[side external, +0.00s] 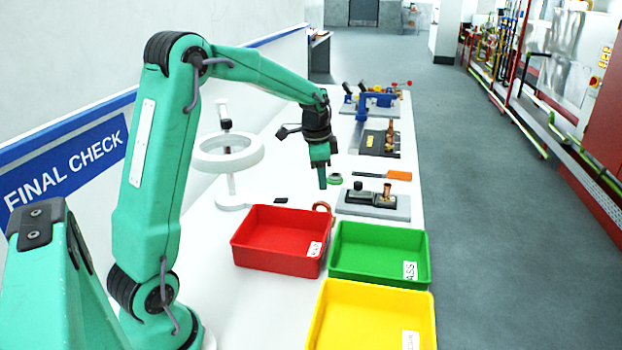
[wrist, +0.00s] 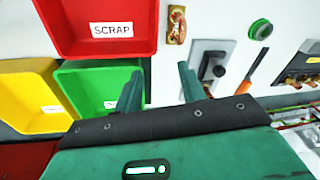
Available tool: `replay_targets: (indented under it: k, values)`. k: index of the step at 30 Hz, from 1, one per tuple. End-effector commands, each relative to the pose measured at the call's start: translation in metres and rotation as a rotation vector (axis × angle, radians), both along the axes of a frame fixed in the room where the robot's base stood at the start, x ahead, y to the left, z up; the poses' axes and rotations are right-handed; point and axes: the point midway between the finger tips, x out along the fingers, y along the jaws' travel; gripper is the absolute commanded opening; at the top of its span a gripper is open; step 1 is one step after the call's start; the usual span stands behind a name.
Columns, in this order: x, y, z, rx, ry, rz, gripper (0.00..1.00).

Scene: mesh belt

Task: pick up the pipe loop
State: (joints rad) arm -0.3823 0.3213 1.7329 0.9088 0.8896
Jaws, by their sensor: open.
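The pipe loop is a small copper-coloured loop (side external: 323,208) on the white table, at the far right corner of the red tray, which hides part of it in the side view. In the wrist view the loop (wrist: 176,25) lies at the top middle, beyond the fingertips and right of the red tray. My gripper (side external: 322,180) points down above the table, apart from the loop. In the wrist view its two fingers (wrist: 159,80) are spread with nothing between them.
A red SCRAP tray (side external: 244,255), a green tray (side external: 337,263) and a yellow tray (side external: 318,322) stand near the loop. A grey fixture plate (side external: 398,212), a green ring (side external: 334,179), an orange-handled tool (side external: 397,175) and a white ring stand (side external: 229,158) are around.

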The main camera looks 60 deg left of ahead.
Motion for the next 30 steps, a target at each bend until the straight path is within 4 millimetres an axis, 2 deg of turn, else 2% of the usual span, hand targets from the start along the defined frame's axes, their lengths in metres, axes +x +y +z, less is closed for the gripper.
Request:
replay_targets:
  k: [1,6,12,20,30]
  values:
    - [0.005,0.011,-0.012,-0.001,0.016,-0.011,0.40]
    - [0.017,0.038,-0.040,-0.001,0.050,-0.066,0.40]
    - [0.024,0.055,-0.059,-0.002,0.070,-0.102,0.40]
    - [0.024,0.058,-0.064,-0.003,0.074,-0.109,0.40]
    - [0.026,0.059,-0.087,-0.003,0.075,-0.108,0.40]
